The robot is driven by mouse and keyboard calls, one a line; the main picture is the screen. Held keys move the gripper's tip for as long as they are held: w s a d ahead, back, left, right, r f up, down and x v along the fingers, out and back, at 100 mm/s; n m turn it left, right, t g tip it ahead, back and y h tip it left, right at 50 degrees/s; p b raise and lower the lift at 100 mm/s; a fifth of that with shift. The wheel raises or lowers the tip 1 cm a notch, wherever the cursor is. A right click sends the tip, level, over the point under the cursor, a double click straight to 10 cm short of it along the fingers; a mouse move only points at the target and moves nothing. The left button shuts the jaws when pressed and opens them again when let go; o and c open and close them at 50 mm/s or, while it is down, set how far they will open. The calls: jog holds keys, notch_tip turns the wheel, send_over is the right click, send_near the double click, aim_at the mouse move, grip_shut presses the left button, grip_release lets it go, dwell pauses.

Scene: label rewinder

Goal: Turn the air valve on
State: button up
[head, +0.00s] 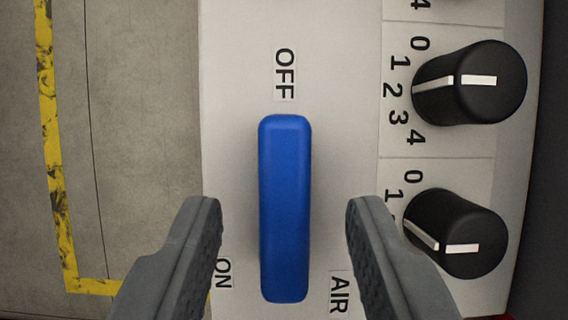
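The air valve handle (285,208) is a blue bar on a pale panel (232,60). It stands lengthwise in the picture, its upper end near the OFF label (284,74). The ON label (223,272) is at lower left of the handle and the AIR label (339,292) at lower right. My gripper (283,222) is open, one finger on each side of the handle's lower half. Gaps show between the fingers and the handle. The gripper's depth relative to the handle is hard to tell.
Two black knobs stand at the panel's right, an upper one (470,83) and a lower one (456,234), each beside a number scale. The right finger is close to the lower knob. Floor with a yellow line (52,150) shows at left.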

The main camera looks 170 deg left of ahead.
jog(key=shift+w+f, duration=0.2)
jog(key=shift+f, duration=0.35)
grip_shut()
jog(key=shift+n, duration=0.4)
jog(key=n+y, duration=0.1)
jog(key=n, duration=0.1)
jog(key=a+n+y, duration=0.1)
jog(key=n, duration=0.4)
jog(key=n+g+y, duration=0.1)
jog(key=n, duration=0.1)
jog(key=n+y, duration=0.1)
jog(key=n, duration=0.1)
jog(key=shift+s+a+g, duration=0.3)
jog(key=shift+a, duration=0.1)
